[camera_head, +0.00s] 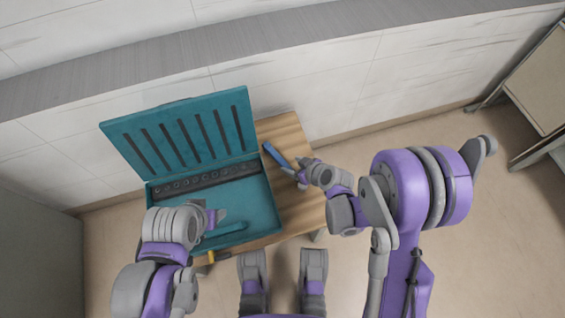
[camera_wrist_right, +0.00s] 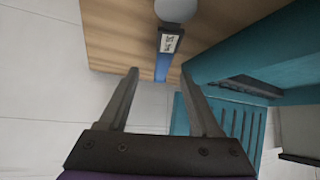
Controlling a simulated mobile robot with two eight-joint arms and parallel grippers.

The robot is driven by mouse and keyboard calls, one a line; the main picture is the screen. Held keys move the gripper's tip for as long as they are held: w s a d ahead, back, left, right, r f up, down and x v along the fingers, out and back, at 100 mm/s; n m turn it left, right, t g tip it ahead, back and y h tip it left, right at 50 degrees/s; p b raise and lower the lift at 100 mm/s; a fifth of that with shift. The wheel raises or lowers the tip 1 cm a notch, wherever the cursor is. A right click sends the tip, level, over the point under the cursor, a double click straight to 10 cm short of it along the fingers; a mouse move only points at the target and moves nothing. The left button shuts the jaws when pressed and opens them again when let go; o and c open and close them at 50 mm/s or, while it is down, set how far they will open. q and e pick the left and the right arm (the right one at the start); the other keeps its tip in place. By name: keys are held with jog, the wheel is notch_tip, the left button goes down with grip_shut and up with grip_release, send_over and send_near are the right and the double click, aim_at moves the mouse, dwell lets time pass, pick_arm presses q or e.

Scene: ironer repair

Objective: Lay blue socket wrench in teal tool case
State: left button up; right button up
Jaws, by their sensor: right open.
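The blue socket wrench (camera_head: 275,153) lies on the wooden table to the right of the case. In the right wrist view its blue shaft (camera_wrist_right: 163,66) and a labelled dark part show ahead, between the fingertip directions. My right gripper (camera_head: 298,173) is open and close to the wrench's near end; the fingers (camera_wrist_right: 160,72) hold nothing. The teal tool case (camera_head: 264,203) stands open on the table, its slotted lid raised at the back. It also shows in the right wrist view (camera_wrist_right: 235,62). My left gripper (camera_head: 215,217) is over the case's front left; its jaw state is unclear.
The wooden table (camera_head: 288,128) has a narrow bare strip right of the case. A yellow-and-dark object (camera_head: 213,257) lies at its front edge. A row of dark sockets (camera_head: 205,181) lines the case's back. A white wall stands behind, and a cart (camera_head: 540,85) at the far right.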

aim_at(283, 162)
jog(key=x, duration=0.3)
jog(key=b+x, duration=0.1)
jog(key=x, duration=0.2)
jog(key=shift+w+a+f, duration=0.1)
jog(key=shift+a+f, duration=0.05)
jog(key=shift+a, duration=0.25)
jog(key=shift+c, duration=0.2)
grip_shut()
